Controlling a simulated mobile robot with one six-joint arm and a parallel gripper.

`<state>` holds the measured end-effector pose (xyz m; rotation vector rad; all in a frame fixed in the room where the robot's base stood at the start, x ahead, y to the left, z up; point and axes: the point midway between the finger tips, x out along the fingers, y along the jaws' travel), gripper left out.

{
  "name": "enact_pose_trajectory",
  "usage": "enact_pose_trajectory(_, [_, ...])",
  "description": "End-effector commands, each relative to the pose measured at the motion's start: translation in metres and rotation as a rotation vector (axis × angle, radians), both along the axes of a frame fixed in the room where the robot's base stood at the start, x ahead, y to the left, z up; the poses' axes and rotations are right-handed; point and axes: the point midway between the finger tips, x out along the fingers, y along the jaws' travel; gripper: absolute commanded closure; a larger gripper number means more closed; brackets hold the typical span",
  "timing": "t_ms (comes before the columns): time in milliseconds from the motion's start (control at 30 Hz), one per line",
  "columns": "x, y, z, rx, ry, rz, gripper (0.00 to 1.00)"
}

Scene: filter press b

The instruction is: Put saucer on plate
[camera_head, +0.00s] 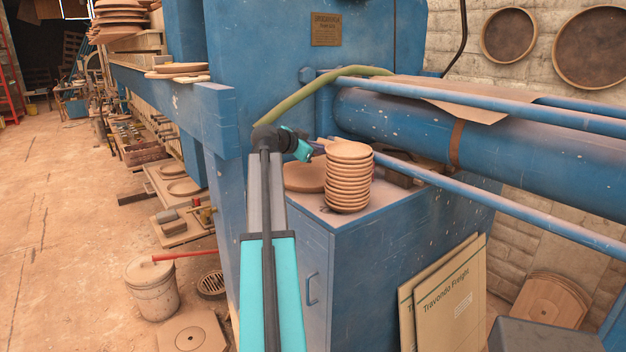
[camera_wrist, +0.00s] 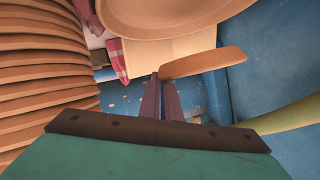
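Terracotta saucers stand in a tall stack (camera_head: 348,189) on the blue cabinet; the stack (camera_wrist: 40,75) fills the left of the wrist view. A wider, flat terracotta plate (camera_head: 302,178) lies left of the stack, partly hidden behind it; its round rim (camera_wrist: 165,29) shows at the top of the wrist view. My gripper (camera_wrist: 160,80) is shut on the edge of one saucer (camera_wrist: 208,64), which appears nearly edge-on and tilted. In the head view my gripper (camera_head: 320,147) is beside the stack's top, and the saucer there (camera_head: 349,151) overlaps the stack.
A blue machine wall (camera_head: 270,60) rises behind the cabinet (camera_head: 350,270). Blue rods and a thick cylinder (camera_head: 400,122) run close to the right of the stack. A green hose (camera_head: 325,85) arches above my gripper. A red checked cloth (camera_wrist: 116,58) shows in the wrist view.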

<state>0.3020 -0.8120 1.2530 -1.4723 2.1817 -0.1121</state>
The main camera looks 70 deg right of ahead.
Motion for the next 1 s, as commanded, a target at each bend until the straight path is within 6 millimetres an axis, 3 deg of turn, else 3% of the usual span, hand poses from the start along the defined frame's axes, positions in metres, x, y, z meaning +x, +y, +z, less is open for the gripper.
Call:
enact_pose_trajectory(500, [-0.001,0.000,-0.054,0.000,0.000,0.000,1.00])
enact_pose_trajectory(1000, [-0.002,0.000,-0.061,0.000,0.000,-0.001,1.00])
